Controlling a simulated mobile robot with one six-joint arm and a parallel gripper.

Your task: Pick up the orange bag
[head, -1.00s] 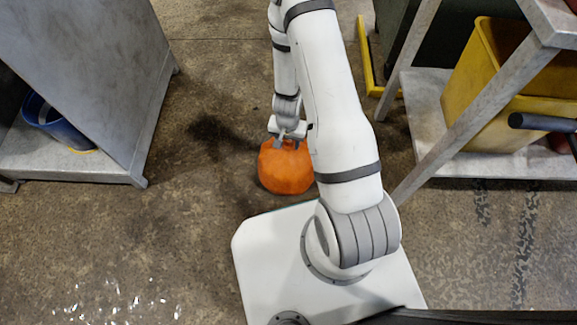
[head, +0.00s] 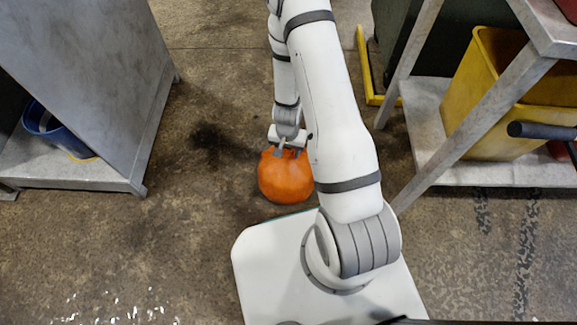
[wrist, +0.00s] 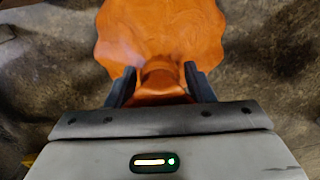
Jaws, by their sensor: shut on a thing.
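The orange bag (head: 286,178) is a rounded, full bag in front of my base in the head view. My gripper (head: 287,148) is at its top, pointing down. In the wrist view my gripper (wrist: 160,85) has its two dark fingers on either side of the bag's gathered neck, shut on it. The wide body of the orange bag (wrist: 160,35) spreads beyond the fingers. Whether the bag's underside touches the floor cannot be told. My arm hides a little of the area to the bag's right.
A grey metal stand (head: 95,85) with a blue bucket (head: 55,130) on its low shelf is at left. A metal rack (head: 425,120) holding a yellow bin (head: 490,110) is at right. The concrete floor (head: 190,230) between is open, with wet specks at lower left.

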